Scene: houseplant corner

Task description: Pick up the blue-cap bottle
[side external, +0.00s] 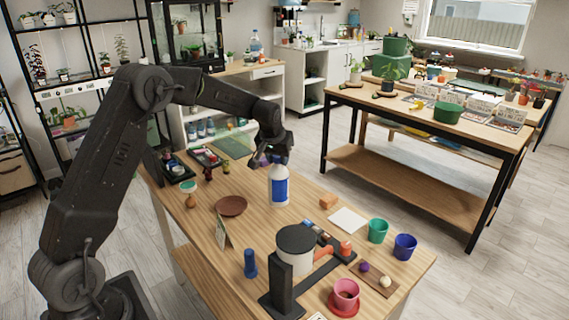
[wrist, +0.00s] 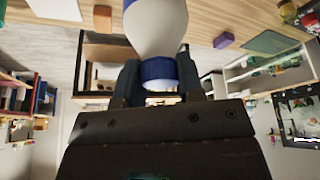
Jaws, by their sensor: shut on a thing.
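The blue-cap bottle (side external: 279,187) is white with a blue label, and it stands roughly upright at the far middle of the wooden table. My gripper (side external: 274,160) is at its top in the side external view. In the wrist view, the bottle's white shoulder (wrist: 155,30) and blue cap (wrist: 158,70) show between the two fingers of my gripper (wrist: 160,84), which is shut on the cap end. The fingers partly hide the cap. I cannot tell whether the bottle's base touches the table.
A brown saucer (side external: 231,206) lies left of the bottle. An orange block (side external: 328,201) and a white square (side external: 348,220) lie to its right. Green (side external: 377,232) and blue (side external: 405,246) pots stand near the right edge.

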